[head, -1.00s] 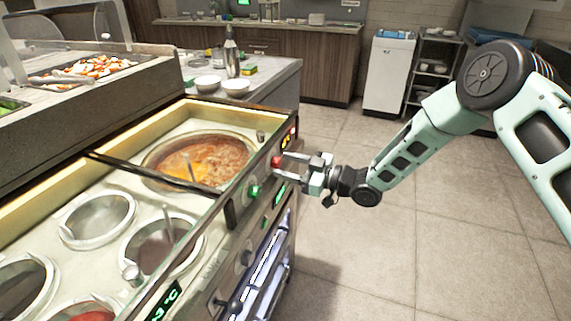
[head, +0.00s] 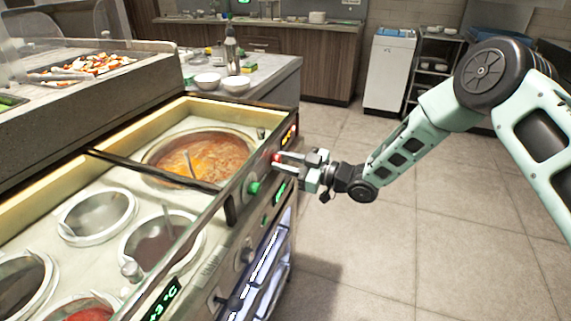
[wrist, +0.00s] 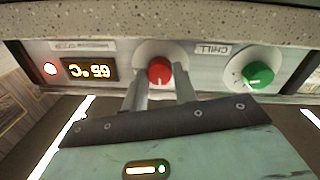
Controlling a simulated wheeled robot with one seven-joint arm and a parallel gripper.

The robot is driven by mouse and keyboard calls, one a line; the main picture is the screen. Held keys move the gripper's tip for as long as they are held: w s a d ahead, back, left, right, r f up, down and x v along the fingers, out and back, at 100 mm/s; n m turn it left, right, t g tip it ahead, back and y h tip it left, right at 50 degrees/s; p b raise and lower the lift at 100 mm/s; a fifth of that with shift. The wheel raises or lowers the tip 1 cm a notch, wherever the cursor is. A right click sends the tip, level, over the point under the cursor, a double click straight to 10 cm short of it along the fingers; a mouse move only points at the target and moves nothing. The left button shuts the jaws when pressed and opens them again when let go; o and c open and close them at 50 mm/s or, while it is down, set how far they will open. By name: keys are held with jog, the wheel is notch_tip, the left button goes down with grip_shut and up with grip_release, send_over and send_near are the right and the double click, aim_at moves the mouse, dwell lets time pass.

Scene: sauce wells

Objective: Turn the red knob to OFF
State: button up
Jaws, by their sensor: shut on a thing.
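The red knob (wrist: 159,70) sits on the front control panel between a lit display and a green knob (wrist: 258,75). In the head view the red knob (head: 276,157) shows only as a small red spot at my fingertips. My gripper (wrist: 160,88) is at the panel with one finger on each side of the red knob, shut on it. In the head view my gripper (head: 290,163) reaches the panel from the right. The label of the red knob is hidden or too small to read.
The orange display (wrist: 89,70) reads about 65 °C, upside down, with a red light (wrist: 50,69) beside it. A label reading CHILL (wrist: 212,49) is by the green knob. A pan of soup (head: 200,158) sits in the counter above. The floor (head: 440,230) is clear.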

jog(key=n+b, duration=0.5)
jog(key=b, duration=0.2)
jog(key=n+b, duration=0.5)
jog(key=b, duration=0.3)
jog(key=n+b, duration=0.5)
jog(key=b, duration=0.2)
jog(key=shift+f+n+g+y, duration=0.3)
jog(key=shift+g, duration=0.1)
jog(key=shift+r+n+b, duration=0.15)
jog(key=shift+n+b, duration=0.15)
jog(key=shift+b, duration=0.05)
jog(key=o, duration=1)
jog(key=p+v, duration=0.2)
jog(key=v, duration=1.5)
jog(key=shift+s+d, duration=0.1)
jog(key=shift+d, duration=0.1)
